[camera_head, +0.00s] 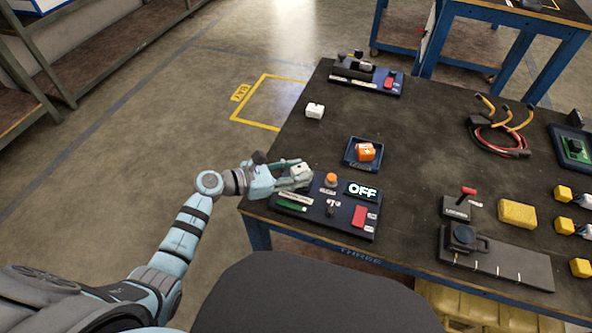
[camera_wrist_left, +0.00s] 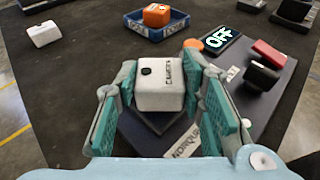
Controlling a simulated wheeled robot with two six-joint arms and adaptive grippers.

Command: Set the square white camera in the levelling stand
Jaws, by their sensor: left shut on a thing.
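The square white camera (camera_wrist_left: 160,85), with lettering and a dark dot on top, is between the fingers of my left gripper (camera_wrist_left: 162,92). In the head view my left gripper (camera_head: 293,178) is shut on the camera (camera_head: 300,172) at the left end of a dark control panel (camera_head: 340,220). Under the camera in the wrist view is a dark square base (camera_wrist_left: 148,138) with a label strip beside it. I cannot tell whether this is the levelling stand, or whether the camera rests on it. My right gripper is not in view.
The panel carries an orange button (camera_head: 331,180), a lit OFF display (camera_head: 361,190) and a red switch (camera_head: 359,215). A blue tray (camera_head: 349,160) with an orange cube stands behind. Another white block (camera_head: 315,110) lies farther back. Cables (camera_head: 500,130) and yellow blocks are to the right.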

